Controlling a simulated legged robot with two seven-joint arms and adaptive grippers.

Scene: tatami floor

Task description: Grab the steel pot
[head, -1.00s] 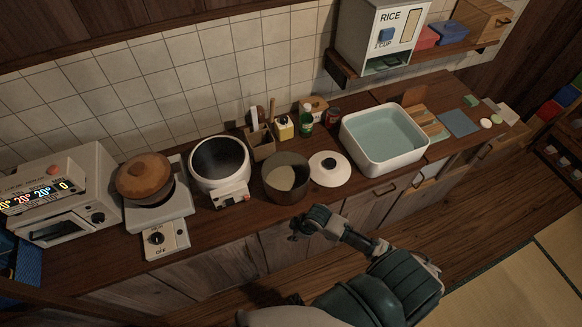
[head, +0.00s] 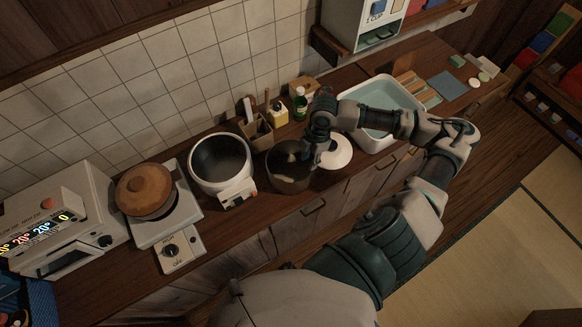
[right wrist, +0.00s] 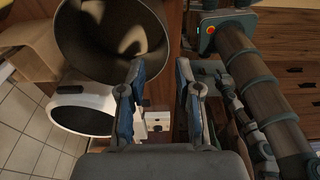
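The steel pot (head: 286,178) is a dark, open, round pot standing on the wooden counter, right of the white cooker. My right gripper (head: 312,156) is over the pot's right side in the head view, and partly covers it. In the right wrist view the pot (right wrist: 75,45) fills the upper left with its opening showing. My right gripper (right wrist: 160,72) is open there, with a clear gap between its two fingers. The left finger overlaps the pot's near wall in the picture, and the right finger lies outside it. I cannot tell whether they touch. My left gripper is not in view.
A white cooker (head: 212,177) stands close left of the pot. A white round lid (head: 338,153) lies to its right, partly behind my arm. A utensil holder (head: 257,132) and a green bottle (head: 300,103) stand behind.

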